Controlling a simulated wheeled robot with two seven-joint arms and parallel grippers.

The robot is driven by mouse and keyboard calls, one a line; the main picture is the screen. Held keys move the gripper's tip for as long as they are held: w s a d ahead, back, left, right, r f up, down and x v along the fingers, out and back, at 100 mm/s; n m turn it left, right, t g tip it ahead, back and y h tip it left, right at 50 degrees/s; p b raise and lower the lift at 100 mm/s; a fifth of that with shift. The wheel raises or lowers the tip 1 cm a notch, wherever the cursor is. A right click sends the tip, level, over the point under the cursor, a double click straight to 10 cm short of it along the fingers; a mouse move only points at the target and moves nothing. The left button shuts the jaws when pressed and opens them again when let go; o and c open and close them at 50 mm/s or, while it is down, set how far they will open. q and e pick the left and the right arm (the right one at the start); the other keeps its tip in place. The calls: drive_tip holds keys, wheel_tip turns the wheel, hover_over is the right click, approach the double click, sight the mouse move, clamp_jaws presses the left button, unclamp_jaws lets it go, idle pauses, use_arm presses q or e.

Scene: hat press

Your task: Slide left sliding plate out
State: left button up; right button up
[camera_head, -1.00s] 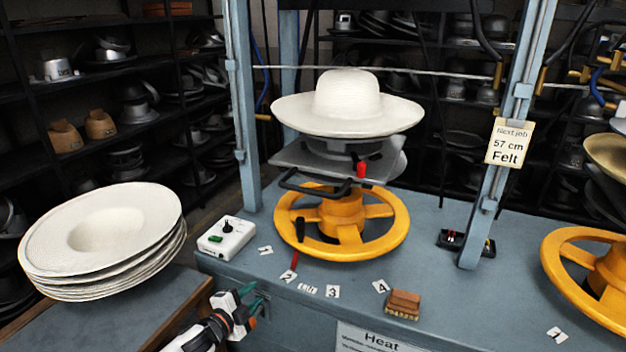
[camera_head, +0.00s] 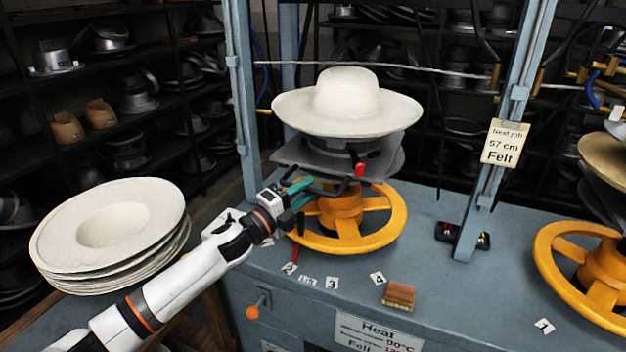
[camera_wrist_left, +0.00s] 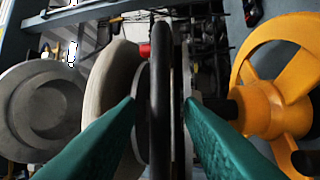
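The left sliding plate (camera_head: 292,153) is a grey sheet under the cream felt hat (camera_head: 345,100), above the yellow handwheel (camera_head: 392,215). Its black bar handle (camera_head: 325,192) sticks out at the front. My left gripper (camera_head: 300,192), with green fingers, is at the left end of this handle. In the left wrist view the black handle (camera_wrist_left: 160,85) runs between the two open fingertips (camera_wrist_left: 160,103), with a gap on each side. The fingers hide part of the handle in the head view. My right gripper is not in view.
A stack of cream hat blanks (camera_head: 60,235) stands at the left. A blue press post (camera_head: 243,110) rises behind my left arm. A second yellow handwheel (camera_head: 548,240) is at the right. A wooden brush (camera_head: 399,294) lies on the blue bench (camera_head: 450,290).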

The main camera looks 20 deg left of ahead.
use_arm(q)
drive_tip(key=shift+x, duration=1.45)
drive_tip(key=shift+c, duration=0.3)
clamp_jaws()
